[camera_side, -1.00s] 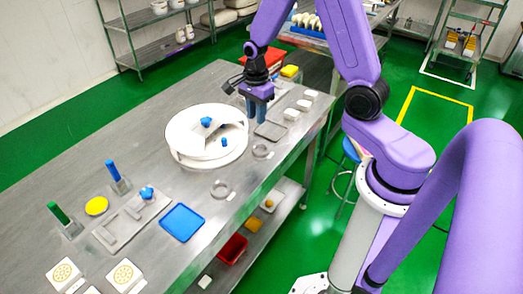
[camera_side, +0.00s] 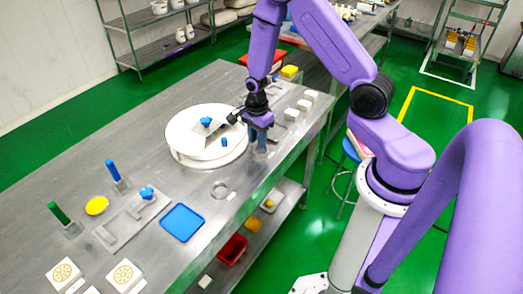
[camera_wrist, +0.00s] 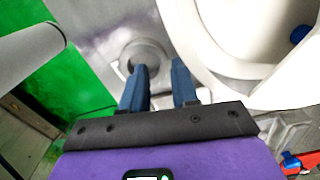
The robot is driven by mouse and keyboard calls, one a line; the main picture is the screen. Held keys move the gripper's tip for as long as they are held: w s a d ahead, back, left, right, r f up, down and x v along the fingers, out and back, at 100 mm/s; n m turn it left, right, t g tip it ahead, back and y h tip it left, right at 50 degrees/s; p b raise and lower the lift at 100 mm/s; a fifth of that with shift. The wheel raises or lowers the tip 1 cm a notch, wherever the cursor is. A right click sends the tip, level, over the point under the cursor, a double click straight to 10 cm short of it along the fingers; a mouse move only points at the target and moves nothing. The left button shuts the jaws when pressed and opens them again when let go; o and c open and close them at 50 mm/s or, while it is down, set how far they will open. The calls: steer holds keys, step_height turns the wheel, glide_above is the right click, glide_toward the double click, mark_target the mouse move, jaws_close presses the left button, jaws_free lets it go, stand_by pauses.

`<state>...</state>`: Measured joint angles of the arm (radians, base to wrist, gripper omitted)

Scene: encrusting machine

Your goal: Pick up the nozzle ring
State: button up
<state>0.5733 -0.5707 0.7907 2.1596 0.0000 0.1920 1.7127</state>
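A grey ring (camera_side: 213,190) lies flat on the steel table in the side view, in front of the round white machine. A second grey ring, seen earlier nearer the arm, is hidden behind my gripper (camera_side: 259,150). In the wrist view, one grey ring (camera_wrist: 146,43) lies just beyond the blue fingertips of my gripper (camera_wrist: 159,65); I cannot tell which of the two it is. The fingers point down and stand apart with nothing between them. They are low beside the white machine, and the side view does not show whether they touch the table.
The round white machine (camera_side: 185,150) with blue knobs stands close to my gripper; its rim also shows in the wrist view (camera_wrist: 205,60). A blue tray (camera_side: 182,222) lies to the front left. Several white blocks (camera_side: 291,114) sit behind the gripper near the table edge.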

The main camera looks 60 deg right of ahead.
steer(key=shift+f, duration=0.8)
jaws_close()
steer(key=shift+r, duration=0.1)
